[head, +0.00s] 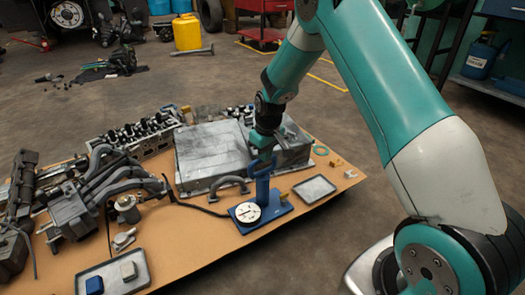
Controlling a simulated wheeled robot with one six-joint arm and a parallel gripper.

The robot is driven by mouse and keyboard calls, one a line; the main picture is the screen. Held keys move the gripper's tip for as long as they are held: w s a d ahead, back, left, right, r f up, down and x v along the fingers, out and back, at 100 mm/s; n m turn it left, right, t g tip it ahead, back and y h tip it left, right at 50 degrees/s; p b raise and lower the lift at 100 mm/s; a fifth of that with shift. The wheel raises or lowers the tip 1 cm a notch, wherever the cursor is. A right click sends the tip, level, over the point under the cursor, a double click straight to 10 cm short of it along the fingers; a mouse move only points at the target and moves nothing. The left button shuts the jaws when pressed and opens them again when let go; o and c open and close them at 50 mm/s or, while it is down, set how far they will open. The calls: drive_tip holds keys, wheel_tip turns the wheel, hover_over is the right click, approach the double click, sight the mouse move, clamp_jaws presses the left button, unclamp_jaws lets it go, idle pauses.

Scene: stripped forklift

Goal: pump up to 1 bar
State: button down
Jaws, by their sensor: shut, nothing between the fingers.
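A blue hand pump (262,188) stands upright on a blue base plate on the brown board. Its round white gauge (248,212) lies at the left of the base, face up; the dark needle shows but its reading is too small to tell. My gripper (262,150) points down right above the top of the pump, at its blue handle. The fingers are shut, with nothing held between them. I cannot tell whether they touch the handle. A black hose (200,208) runs from near the gauge to the left.
A large grey metal box (212,153) lies behind the pump. An empty grey tray (314,188) is to its right, and a curved grey handle (230,183) to its left. Engine parts (85,190) crowd the left. A tray (112,282) with blue and grey blocks is at the front.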

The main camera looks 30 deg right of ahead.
drive_tip(key=s, duration=0.1)
drive_tip(key=s+p, duration=0.1)
drive_tip(key=s, duration=0.1)
drive_tip(key=shift+d+r, duration=0.35)
drive_tip(key=shift+r, duration=0.05)
wheel_tip(320, 180, up, 17)
drive_tip(key=s+p, duration=0.1)
drive_tip(key=p, duration=0.7)
drive_tip(key=shift+s+d+r, duration=0.2)
drive_tip(key=shift+s, duration=0.1)
idle(1.0)
